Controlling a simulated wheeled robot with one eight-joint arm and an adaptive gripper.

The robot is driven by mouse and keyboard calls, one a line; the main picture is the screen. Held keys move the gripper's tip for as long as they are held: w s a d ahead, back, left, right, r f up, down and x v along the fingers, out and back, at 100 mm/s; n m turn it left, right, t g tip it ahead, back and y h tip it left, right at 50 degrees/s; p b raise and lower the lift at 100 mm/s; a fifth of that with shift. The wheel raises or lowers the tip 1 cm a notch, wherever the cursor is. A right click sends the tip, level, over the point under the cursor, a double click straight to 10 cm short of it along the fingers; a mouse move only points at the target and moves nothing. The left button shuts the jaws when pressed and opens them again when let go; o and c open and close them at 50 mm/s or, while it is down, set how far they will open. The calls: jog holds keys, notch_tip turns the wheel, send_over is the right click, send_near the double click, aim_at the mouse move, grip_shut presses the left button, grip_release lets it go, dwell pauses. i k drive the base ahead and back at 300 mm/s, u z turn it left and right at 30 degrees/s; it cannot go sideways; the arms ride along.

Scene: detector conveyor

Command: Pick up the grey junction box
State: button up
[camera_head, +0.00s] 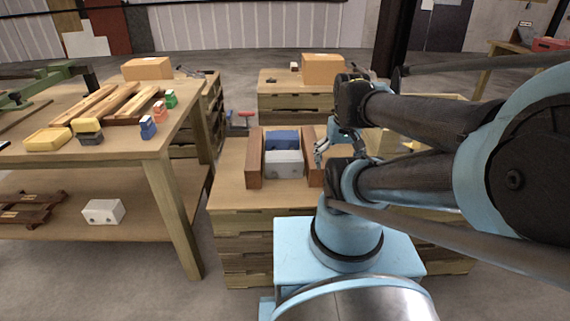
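A light grey box (284,165), which looks like the grey junction box, sits on the low wooden workbench (232,192) in the middle. A blue box (283,139) stands right behind it. A brown wooden block (254,160) stands to its left, and another brown block (315,172) to its right, partly hidden by my arm. My gripper (320,153) is just right of the grey box, near the top of the right block, and looks apart from the box. It is small and partly covered by my arm, so its finger opening is unclear.
A table (120,142) at left holds wooden strips and small coloured blocks. A whitish box (103,212) lies on its lower shelf. Cardboard boxes (322,68) stand behind. The low bench's front strip is clear.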

aim_at(286, 164)
jog(key=k, duration=1.3)
jog(key=z, duration=0.55)
jog(key=i, duration=1.05)
jog(key=u, duration=0.1)
